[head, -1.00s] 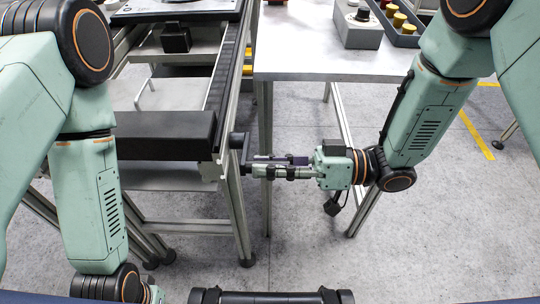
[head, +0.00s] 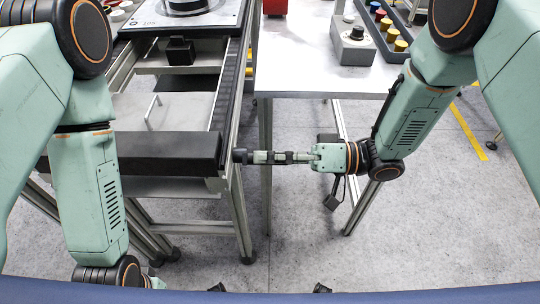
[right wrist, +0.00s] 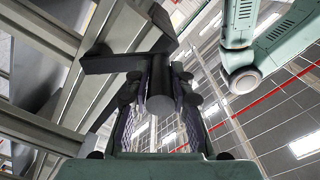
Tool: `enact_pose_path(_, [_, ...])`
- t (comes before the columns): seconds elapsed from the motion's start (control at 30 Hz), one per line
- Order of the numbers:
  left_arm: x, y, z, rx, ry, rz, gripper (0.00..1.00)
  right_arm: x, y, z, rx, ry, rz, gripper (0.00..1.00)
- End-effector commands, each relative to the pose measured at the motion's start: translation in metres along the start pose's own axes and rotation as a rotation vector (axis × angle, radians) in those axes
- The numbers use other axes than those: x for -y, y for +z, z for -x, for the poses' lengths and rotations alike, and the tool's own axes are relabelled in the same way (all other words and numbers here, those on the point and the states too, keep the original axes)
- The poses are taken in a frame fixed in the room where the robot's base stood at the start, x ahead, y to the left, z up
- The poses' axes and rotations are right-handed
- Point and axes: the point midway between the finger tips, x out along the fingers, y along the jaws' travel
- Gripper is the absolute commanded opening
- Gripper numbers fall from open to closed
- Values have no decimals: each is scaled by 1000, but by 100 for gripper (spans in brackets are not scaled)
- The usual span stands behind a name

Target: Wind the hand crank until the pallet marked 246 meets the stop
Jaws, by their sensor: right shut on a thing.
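A grey pallet (head: 212,15) with a dark round part on it sits at the top of the head view, on the conveyor. Its printed number is too small to read surely. A black block (head: 180,50) stands in front of it; I cannot tell whether this is the stop. My right gripper (head: 250,157) is at the conveyor's front right corner, shut on the crank handle. In the right wrist view the dark round handle (right wrist: 160,96) is between the fingers, with the crank arm (right wrist: 112,63) leading left. My left gripper's fingers are out of view.
The conveyor's dark right rail (head: 228,85) runs away from me, with a black beam (head: 165,152) across its front. A white table (head: 310,65) on the right holds a grey control box (head: 352,45) and a tray of coloured buttons (head: 385,30).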

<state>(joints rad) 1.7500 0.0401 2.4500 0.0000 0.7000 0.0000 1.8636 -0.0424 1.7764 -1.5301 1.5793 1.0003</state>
Motion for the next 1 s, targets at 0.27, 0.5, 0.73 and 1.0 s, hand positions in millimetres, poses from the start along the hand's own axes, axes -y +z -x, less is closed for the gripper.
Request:
enact_pose_path(0.27, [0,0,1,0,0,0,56,1,-4,0,-8,-3,8,0])
enact_pose_path(0.5, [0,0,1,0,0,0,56,0,-4,0,-7,-2,8,29])
enact_pose_path(0.73, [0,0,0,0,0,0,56,0,-2,0,-3,-1,4,45])
enact_pose_path(1.0, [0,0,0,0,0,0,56,0,-1,1,-2,0,3,45])
